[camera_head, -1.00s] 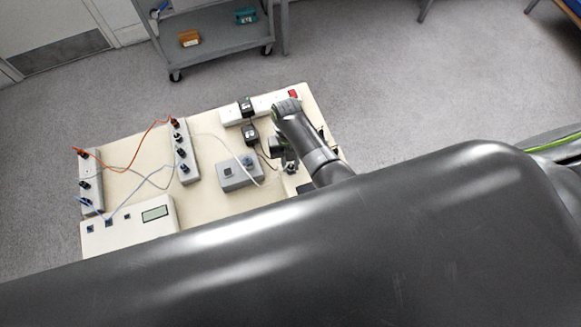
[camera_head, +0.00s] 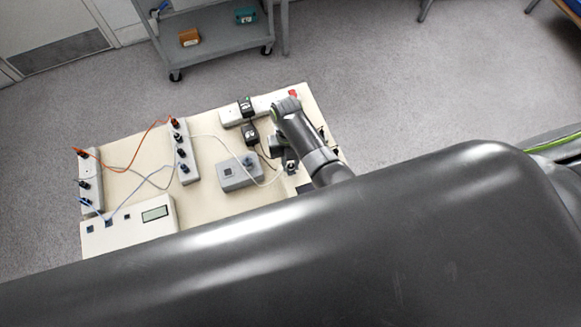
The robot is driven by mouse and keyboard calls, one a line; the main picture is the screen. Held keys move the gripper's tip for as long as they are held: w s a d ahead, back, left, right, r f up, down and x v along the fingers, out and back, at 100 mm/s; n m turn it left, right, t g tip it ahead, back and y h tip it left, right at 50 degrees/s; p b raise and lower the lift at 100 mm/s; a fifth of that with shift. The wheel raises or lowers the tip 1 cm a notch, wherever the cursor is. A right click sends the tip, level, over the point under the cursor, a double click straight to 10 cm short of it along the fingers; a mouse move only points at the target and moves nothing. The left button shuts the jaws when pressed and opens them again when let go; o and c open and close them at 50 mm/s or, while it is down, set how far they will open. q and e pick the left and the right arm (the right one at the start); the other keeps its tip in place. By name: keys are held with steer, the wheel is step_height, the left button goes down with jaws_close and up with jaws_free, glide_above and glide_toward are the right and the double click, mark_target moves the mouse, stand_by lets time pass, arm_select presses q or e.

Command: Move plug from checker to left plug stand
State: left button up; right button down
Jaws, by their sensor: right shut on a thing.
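My right gripper (camera_head: 290,168) is over the right part of the board, beyond my dark arm. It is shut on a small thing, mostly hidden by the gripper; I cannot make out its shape. A white cable (camera_head: 221,138) runs from the right plug stand (camera_head: 190,168) toward this gripper. The left plug stand (camera_head: 93,188) is a narrow grey bar at the board's left edge with several dark and blue plugs. A white box with a display (camera_head: 154,214) lies at the front left; I cannot tell whether it is the checker. My left gripper is out of view.
A grey box (camera_head: 228,180) with a square socket lies mid-board, left of my right gripper. A white power strip (camera_head: 262,103) with black adapters is at the back. Orange and white cables cross between the plug stands. A grey trolley (camera_head: 215,45) stands behind.

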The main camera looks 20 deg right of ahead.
mark_target(292, 168)
steer(key=shift+s+r, duration=0.1)
steer(key=shift+r, duration=0.45)
stand_by(0.5)
steer(key=shift+r, duration=1.65)
